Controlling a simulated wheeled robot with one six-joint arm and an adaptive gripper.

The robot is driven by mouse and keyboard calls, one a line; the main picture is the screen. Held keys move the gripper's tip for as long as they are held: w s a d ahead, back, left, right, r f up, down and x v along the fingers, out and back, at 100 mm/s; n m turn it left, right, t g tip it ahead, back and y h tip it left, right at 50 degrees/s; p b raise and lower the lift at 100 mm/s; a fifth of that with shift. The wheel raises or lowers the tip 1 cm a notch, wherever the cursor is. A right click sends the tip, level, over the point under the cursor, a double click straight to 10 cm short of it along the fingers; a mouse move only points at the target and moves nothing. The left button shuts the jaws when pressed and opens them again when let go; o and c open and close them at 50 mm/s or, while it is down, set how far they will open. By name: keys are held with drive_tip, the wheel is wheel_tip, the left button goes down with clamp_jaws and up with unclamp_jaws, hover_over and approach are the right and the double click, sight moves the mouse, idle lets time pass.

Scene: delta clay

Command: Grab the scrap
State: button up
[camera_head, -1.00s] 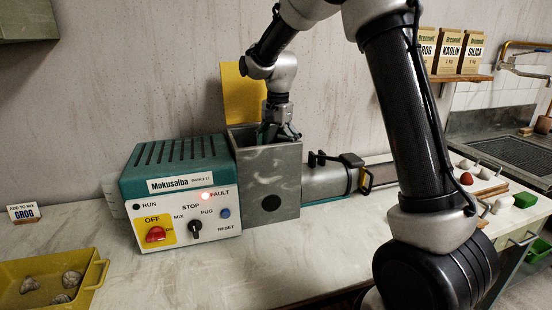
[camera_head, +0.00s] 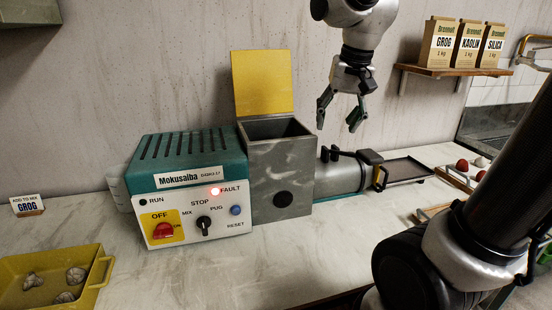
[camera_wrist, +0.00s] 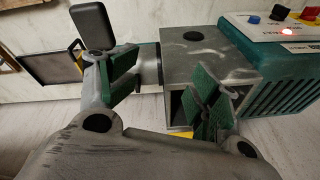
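No item is labelled scrap. Several greyish lumps (camera_head: 65,297) lie in a yellow tub (camera_head: 98,284) at the lower left of the head view, far from my gripper. The grey hopper (camera_head: 262,180) of the Mokusaiba machine has its yellow lid (camera_head: 262,82) up; its inside is dark, and I cannot tell what it holds. My gripper (camera_head: 340,113) is open and empty, above and right of the hopper, over the barrel (camera_head: 338,178). In the wrist view the green-padded fingers (camera_wrist: 166,92) are spread, with the hopper (camera_wrist: 205,60) beyond them.
The machine's control box (camera_head: 190,200) has a lit red FAULT lamp (camera_head: 215,191), a red switch (camera_head: 163,230) and a knob. A dark tray (camera_head: 407,171) lies past the barrel. Bags (camera_head: 468,43) stand on a shelf (camera_head: 455,71). The front counter is clear.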

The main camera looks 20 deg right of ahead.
drive_tip(key=shift+s+d+f+n+t, duration=0.4)
drive_tip(key=shift+s+d+f+n, duration=0.55)
drive_tip(key=shift+s, duration=2.65)
drive_tip(key=shift+s+d+f+n+t, duration=0.5)
drive_tip(key=shift+s+d+n, duration=0.75)
drive_tip(key=shift+s, duration=2.3)
drive_tip(key=w+a+r+n+g, duration=0.1)
drive_tip(key=w+a, duration=0.1)
drive_tip(key=w, duration=0.4)
drive_tip(key=w+a+r+n+g, duration=0.1)
drive_tip(key=w+r, duration=0.1)
drive_tip(key=w, duration=0.4)
drive_tip(key=w+a+f+n, duration=0.1)
drive_tip(key=w+a+f, duration=0.1)
drive_tip(key=w+a, duration=0.2)
drive_tip(key=w+a+f+n+g, duration=0.1)
drive_tip(key=w+a+f+n, duration=0.1)
drive_tip(key=w, duration=0.6)
drive_tip(key=w+a+f+n+h, duration=0.1)
drive_tip(key=w+a+f, duration=0.2)
drive_tip(key=w+a, duration=0.2)
drive_tip(key=shift+w+a+f+n+g, duration=0.3)
drive_tip(key=shift+w+a+g, duration=0.1)
drive_tip(key=shift+w, duration=0.15)
drive_tip(key=shift+f, duration=0.25)
drive_tip(key=f, duration=0.7)
drive_tip(key=shift+w+f, duration=0.35)
drive_tip(key=shift+w, duration=0.05)
drive_tip(key=c, duration=1.1)
